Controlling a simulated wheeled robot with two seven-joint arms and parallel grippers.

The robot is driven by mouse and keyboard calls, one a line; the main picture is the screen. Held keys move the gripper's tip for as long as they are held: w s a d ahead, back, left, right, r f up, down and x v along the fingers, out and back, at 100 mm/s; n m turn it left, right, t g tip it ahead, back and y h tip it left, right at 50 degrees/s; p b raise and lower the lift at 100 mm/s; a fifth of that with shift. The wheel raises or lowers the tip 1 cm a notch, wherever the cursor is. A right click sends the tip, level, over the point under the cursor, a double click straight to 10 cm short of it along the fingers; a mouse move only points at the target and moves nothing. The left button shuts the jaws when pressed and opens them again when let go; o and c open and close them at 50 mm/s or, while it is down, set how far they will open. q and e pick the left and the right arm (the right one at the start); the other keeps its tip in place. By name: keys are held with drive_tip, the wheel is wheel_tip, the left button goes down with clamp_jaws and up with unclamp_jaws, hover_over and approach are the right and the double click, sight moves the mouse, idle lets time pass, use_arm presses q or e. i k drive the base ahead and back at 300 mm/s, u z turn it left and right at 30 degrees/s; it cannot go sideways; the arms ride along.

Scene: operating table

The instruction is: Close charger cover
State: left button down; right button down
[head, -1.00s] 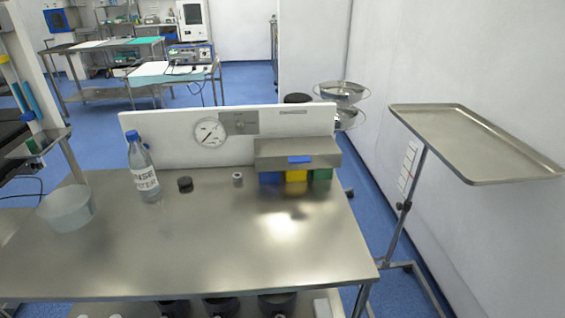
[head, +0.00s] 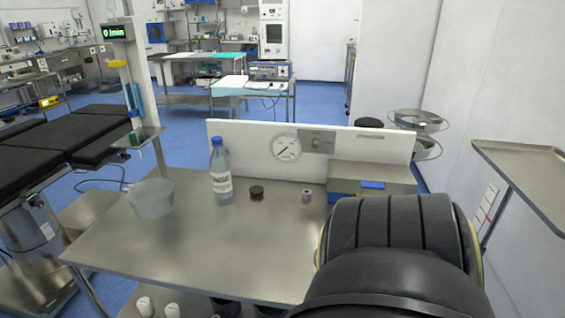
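The charger is a metal box at the right end of the steel table, against the white panel. Its grey cover (head: 345,178) has a blue tab (head: 372,185) on its front. The lower part of the charger is hidden behind my dark arm at the lower right, so I cannot tell how far the cover is open or shut. Neither of my grippers shows in the head view.
On the steel table (head: 200,250) stand a clear tub (head: 150,199), a blue-capped bottle (head: 220,170), a black cap (head: 257,192) and a small metal piece (head: 307,195). The white panel (head: 245,141) with a gauge (head: 286,147) closes the back. A tray stand (head: 530,165) is at right.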

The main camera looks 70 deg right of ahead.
sight(344, 175)
drive_tip(key=u, duration=0.45)
drive_tip(key=i, duration=0.45)
drive_tip(key=z, duration=3)
